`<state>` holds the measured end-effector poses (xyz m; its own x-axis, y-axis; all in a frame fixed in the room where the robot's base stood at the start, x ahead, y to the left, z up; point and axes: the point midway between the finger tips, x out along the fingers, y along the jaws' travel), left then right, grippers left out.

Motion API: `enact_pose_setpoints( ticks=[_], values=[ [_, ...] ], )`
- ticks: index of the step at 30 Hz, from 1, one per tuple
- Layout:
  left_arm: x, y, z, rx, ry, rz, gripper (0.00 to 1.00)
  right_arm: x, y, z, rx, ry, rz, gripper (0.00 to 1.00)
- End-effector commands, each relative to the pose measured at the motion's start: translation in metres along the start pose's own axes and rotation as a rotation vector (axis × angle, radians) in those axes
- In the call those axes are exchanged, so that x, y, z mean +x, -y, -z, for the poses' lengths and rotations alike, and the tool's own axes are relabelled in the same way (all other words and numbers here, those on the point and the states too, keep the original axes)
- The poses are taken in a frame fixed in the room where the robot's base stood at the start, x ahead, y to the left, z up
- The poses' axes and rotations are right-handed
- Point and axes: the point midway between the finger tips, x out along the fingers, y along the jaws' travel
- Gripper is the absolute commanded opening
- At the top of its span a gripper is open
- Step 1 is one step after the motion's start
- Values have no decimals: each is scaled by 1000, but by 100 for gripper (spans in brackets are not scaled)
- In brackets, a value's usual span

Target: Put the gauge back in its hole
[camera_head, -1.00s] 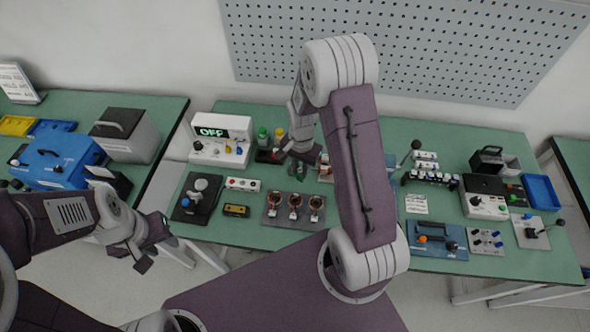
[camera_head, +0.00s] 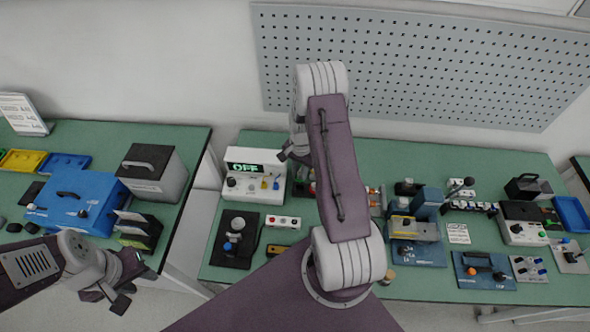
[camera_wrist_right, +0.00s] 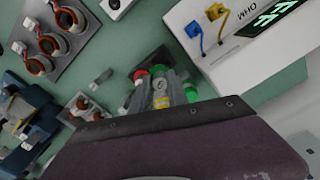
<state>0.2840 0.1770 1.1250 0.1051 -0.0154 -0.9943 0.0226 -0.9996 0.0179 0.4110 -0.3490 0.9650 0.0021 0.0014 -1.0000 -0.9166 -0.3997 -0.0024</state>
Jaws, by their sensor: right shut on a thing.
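My right gripper (camera_wrist_right: 163,90) is shut on a small grey cylindrical piece with a yellow band (camera_wrist_right: 161,101), which looks like the gauge. Red and green round parts show close beside it in the wrist view; I cannot tell whether they belong to it. A black block (camera_wrist_right: 139,96) lies partly hidden behind the fingers. In the head view my right gripper (camera_head: 286,154) is just right of the white meter (camera_head: 256,195), and the gauge cannot be made out. The hole cannot be told apart. My left gripper (camera_head: 128,288) is open and empty at the lower left.
Three copper-wound stators (camera_wrist_right: 50,44) sit on a plate, hidden by my arm in the head view. A black stand (camera_head: 236,240) and a button box (camera_head: 283,222) stand in front of the meter. Blue fixtures (camera_head: 485,270) are at the right.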

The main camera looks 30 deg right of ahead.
Motion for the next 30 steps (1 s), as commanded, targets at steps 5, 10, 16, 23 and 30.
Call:
enact_pose_setpoints(
  ticks=[5, 10, 16, 23, 30],
  values=[
    [8, 0, -1, 0, 0, 0, 36, 9, 0, 0, -1, 0, 0, 0],
    [22, 0, -2, 0, 0, 0, 36, 26, 0, 0, -1, 0, 0, 0],
    [31, 1, -3, 0, 0, 0, 36, 38, 0, 0, -1, -1, 1, 0],
    [34, 1, -3, 0, 0, 0, 36, 43, 1, 0, -1, -1, 0, 0],
    [34, 1, -3, 0, 0, 0, 36, 43, 1, -1, -1, -1, 0, 0]
  ],
)
